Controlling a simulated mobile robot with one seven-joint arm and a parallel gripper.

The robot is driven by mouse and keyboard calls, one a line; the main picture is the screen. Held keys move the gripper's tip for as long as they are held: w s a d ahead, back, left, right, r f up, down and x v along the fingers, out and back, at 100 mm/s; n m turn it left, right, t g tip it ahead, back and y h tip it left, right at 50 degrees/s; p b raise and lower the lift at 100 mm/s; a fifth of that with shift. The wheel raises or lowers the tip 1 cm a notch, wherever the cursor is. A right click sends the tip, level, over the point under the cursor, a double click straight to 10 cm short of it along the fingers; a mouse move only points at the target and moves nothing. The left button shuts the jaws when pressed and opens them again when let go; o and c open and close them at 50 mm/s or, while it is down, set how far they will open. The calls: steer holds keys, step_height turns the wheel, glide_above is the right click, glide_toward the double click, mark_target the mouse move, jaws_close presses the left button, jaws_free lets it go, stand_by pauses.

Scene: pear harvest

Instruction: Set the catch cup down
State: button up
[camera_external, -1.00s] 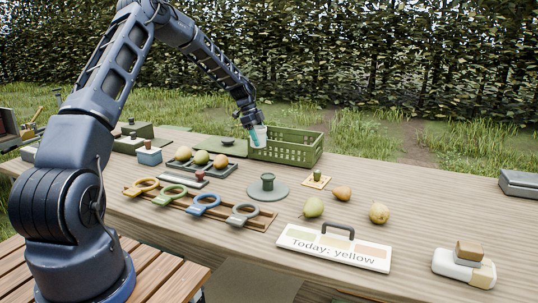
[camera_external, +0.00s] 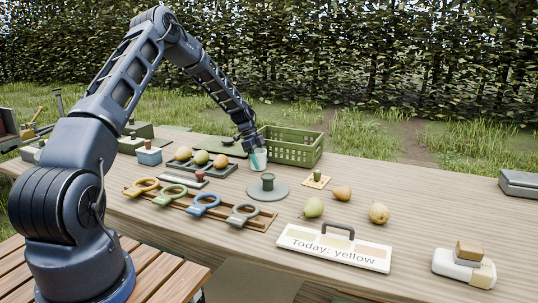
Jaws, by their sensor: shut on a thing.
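The catch cup (camera_external: 259,160) is a small pale cup with a teal mark. It is upright, just in front of the green crate's left end. My gripper (camera_external: 252,149) points down and is shut on the cup from above. The cup's lower end is close to the wooden table (camera_external: 420,215); I cannot tell whether it touches. The fingers are small and partly hidden by the cup and wrist.
A green crate (camera_external: 296,154) stands behind the cup. A tray of pears (camera_external: 205,168) is to the left. A round grey disc with a green knob (camera_external: 267,190) lies in front.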

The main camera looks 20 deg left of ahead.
steer(key=shift+f, duration=0.1)
steer(key=o, duration=1)
steer(key=shift+c, duration=0.2)
steer(key=v, duration=1.1)
steer(key=s+d+r+n+t+y, duration=0.3)
steer(key=s+r+n, duration=0.6)
steer(key=s+r, duration=1.85)
steer(key=s+a+r+n+t+y, duration=0.1)
steer(key=s+n, duration=0.8)
steer(key=s, duration=2)
steer(key=shift+s+a+r+t+y, duration=0.2)
steer(key=shift+s+r+t+y, duration=0.1)
steer(key=shift+r, duration=0.5)
